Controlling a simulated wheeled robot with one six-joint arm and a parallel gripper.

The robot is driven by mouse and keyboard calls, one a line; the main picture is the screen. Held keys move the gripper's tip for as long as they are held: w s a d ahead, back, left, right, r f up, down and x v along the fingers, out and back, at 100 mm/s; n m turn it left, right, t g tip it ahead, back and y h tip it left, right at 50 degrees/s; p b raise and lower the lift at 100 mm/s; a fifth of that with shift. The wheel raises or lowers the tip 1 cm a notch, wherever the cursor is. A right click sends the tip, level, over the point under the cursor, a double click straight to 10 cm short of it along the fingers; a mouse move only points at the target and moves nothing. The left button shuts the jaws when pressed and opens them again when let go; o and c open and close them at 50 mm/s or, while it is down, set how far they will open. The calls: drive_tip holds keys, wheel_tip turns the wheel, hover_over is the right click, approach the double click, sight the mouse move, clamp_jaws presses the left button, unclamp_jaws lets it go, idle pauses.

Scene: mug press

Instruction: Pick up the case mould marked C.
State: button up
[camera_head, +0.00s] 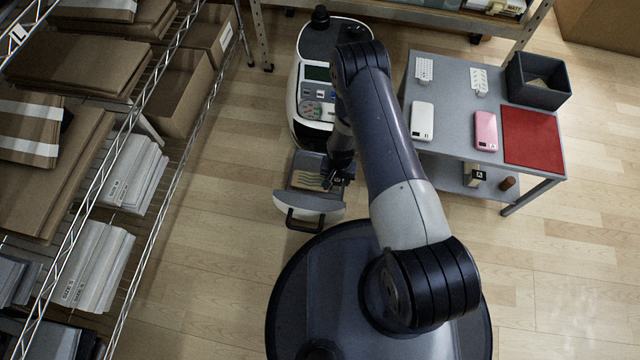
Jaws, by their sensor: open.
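I cannot make out a letter C on anything in view. A block with a small black-and-white mark, perhaps an A, (474,176) stands on the lower shelf of the grey table. Two small pale pieces, one on the left (424,69) and one in the middle (479,82), lie at the back of the tabletop; I cannot tell whether either is a mould. My gripper (335,181) is over or at the right side of the press's pulled-out drawer (314,205). It is small and partly hidden by my arm. It looks open, with nothing seen between its fingers.
The white-and-black press (314,95) stands behind the drawer. The grey table (447,112) holds a white phone-shaped item (422,121), a pink one (486,131), a red mat (532,137) and a dark bin (538,92). A wire rack (150,115) with cardboard is left. Floor between is clear.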

drive_tip(key=shift+f, duration=0.1)
drive_tip(key=shift+c, duration=0.3)
clamp_jaws()
idle(0.4)
